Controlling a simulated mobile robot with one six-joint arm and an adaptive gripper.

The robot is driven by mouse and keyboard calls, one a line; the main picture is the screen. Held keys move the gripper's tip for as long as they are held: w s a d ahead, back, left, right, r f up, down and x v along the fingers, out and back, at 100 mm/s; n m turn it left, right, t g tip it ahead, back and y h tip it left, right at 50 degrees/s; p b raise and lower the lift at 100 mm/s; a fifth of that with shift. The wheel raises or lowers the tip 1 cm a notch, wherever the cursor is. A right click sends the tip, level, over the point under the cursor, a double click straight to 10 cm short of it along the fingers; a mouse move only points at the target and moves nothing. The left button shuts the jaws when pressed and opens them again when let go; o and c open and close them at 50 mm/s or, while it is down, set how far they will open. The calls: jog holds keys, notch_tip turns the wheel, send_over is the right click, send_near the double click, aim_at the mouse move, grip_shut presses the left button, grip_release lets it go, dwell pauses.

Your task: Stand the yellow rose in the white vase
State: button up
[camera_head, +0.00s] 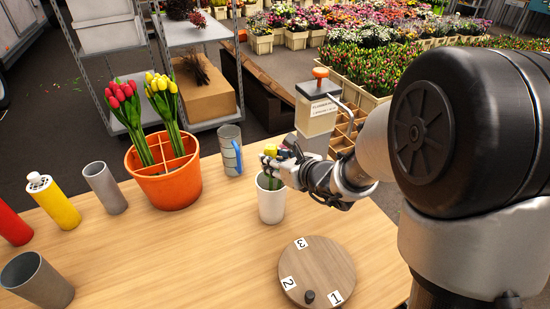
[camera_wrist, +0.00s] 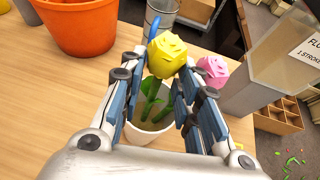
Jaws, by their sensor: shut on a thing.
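The white vase (camera_head: 271,207) stands upright near the middle of the wooden table; it also shows below the fingers in the wrist view (camera_wrist: 152,138). My gripper (camera_head: 272,162) is over the vase's mouth, shut on the yellow rose (camera_wrist: 167,55). The rose's yellow head sits up at the fingertips, and green stem and leaves show between the fingers, reaching down to the vase opening. In the head view the rose head (camera_head: 270,149) is partly covered by the fingers. A pink rose head (camera_wrist: 213,70) shows beside the right finger; its stem is hidden.
A round numbered wooden board (camera_head: 317,272) lies in front. A clear dispenser (camera_head: 315,115) is behind my gripper. Grey cups and bottles stand at left.

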jog(key=shift+f, duration=0.15)
jog(key=shift+f, duration=0.4)
jog(key=o, duration=1.1)
jog(key=shift+c, duration=0.2)
jog(key=shift+o, duration=0.2)
jog(key=o, duration=0.6)
jog(key=shift+r, duration=0.15)
